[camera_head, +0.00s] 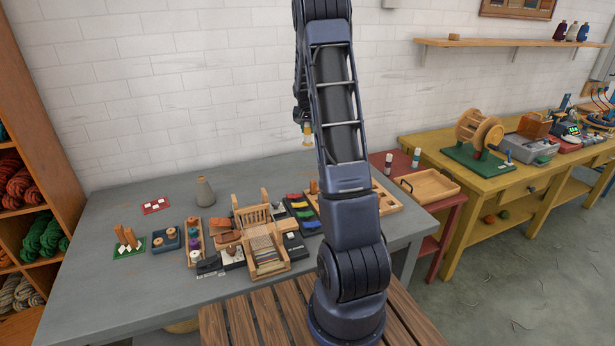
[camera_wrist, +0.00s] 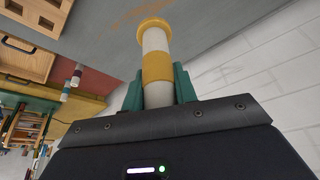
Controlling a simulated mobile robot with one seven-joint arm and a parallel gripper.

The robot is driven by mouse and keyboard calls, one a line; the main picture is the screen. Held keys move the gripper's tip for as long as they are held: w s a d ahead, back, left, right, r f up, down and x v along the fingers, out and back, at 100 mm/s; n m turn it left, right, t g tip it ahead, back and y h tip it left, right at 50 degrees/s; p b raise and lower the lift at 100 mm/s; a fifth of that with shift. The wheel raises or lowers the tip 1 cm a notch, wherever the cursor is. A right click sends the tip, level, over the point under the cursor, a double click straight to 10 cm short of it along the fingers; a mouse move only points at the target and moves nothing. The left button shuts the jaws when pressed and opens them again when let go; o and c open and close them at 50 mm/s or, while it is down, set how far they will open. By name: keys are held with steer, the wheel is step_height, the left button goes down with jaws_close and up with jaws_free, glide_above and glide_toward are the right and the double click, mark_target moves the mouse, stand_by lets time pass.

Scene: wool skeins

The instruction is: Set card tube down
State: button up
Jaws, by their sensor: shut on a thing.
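The card tube (camera_wrist: 156,66) is pale with a yellow band around its middle and a yellow flared end. My gripper (camera_wrist: 157,88) is shut on it, with green fingers on both sides in the wrist view. The tube's lower part is hidden behind the gripper body. In the head view the tube (camera_head: 308,134) hangs above the grey table (camera_head: 130,290), near its back edge by the white wall. My arm hides part of the gripper there.
A wooden tray (camera_head: 428,186) and two small bottles (camera_head: 416,157) stand on the red table at right. The grey table's front left is clear.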

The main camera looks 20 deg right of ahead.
step_height(320, 180, down, 19)
steer(key=shift+f, duration=0.1)
stand_by(0.5)
steer(key=o, duration=1)
steer(key=shift+f, duration=0.1)
steer(key=shift+c, duration=0.2)
